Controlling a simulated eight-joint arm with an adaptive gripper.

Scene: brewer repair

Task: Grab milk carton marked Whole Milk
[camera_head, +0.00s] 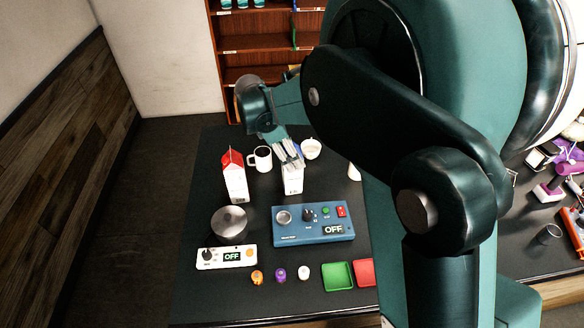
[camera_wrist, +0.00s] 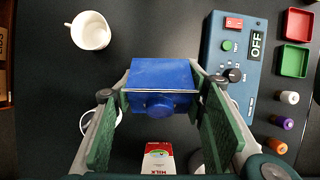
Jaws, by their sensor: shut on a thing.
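My gripper (camera_head: 292,160) is shut on a white carton with a blue top (camera_head: 293,181). In the wrist view the two green finger pads of my gripper (camera_wrist: 160,97) flank the blue top and round cap of the blue-topped carton (camera_wrist: 160,78). Its label is not readable, and I cannot tell if it touches the table. A second white carton with a red top (camera_head: 235,178) stands upright to its left. The red-topped carton (camera_wrist: 158,158) shows "MILK" at the bottom of the wrist view; any further wording is unreadable.
A blue machine reading OFF (camera_head: 313,225) stands in front. Several capsules and a green tray (camera_head: 338,276) lie at the front.

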